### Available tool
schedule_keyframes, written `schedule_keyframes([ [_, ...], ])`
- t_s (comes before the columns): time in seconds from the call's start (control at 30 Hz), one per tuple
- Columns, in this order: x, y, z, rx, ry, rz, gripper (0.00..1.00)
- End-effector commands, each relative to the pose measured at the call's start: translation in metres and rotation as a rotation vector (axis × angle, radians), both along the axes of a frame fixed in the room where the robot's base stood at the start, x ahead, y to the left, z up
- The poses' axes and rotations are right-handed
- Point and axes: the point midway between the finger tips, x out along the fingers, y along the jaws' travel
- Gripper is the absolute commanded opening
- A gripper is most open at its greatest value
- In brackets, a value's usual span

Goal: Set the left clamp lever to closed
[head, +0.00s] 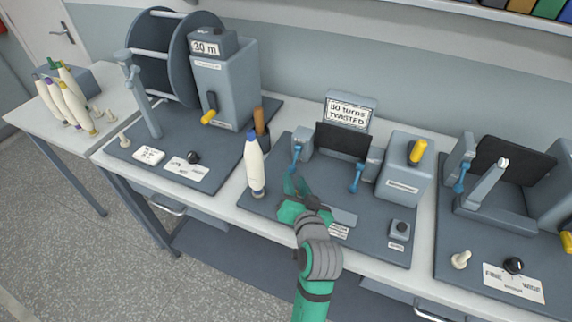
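The twisting station labelled "50 turns TWISTED" (348,110) stands mid-bench with two blue-handled clamp levers. The left clamp lever (295,158) is on a grey block left of the dark panel, its handle hanging down toward the front. The right clamp lever (356,178) hangs down similarly on the other side. My green gripper (295,186) is over the station's base plate, just in front of and below the left lever, apart from it as far as I can see. Its two fingers look spread, with nothing visible between them.
A white bobbin (255,165) stands close left of my gripper. A grey box with a yellow-handled crank (417,152) is at the station's right. A winding machine (225,85) stands left, another machine (510,170) right. Several bobbins (70,103) are on the far-left table.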

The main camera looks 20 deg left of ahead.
Motion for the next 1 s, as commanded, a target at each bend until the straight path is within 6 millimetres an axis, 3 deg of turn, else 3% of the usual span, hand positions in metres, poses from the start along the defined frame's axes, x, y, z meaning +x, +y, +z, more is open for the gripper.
schedule_keyframes([
  [0.13, 0.011, -0.016, -0.001, -0.07, 0.041, 0.002, 0.28],
  [0.3, 0.017, -0.02, -0.005, -0.096, 0.062, 0.003, 0.28],
  [0.8, 0.079, 0.018, -0.032, -0.096, 0.062, 0.005, 0.28],
  [1.0, 0.095, 0.028, -0.039, -0.096, 0.061, 0.003, 0.28],
])
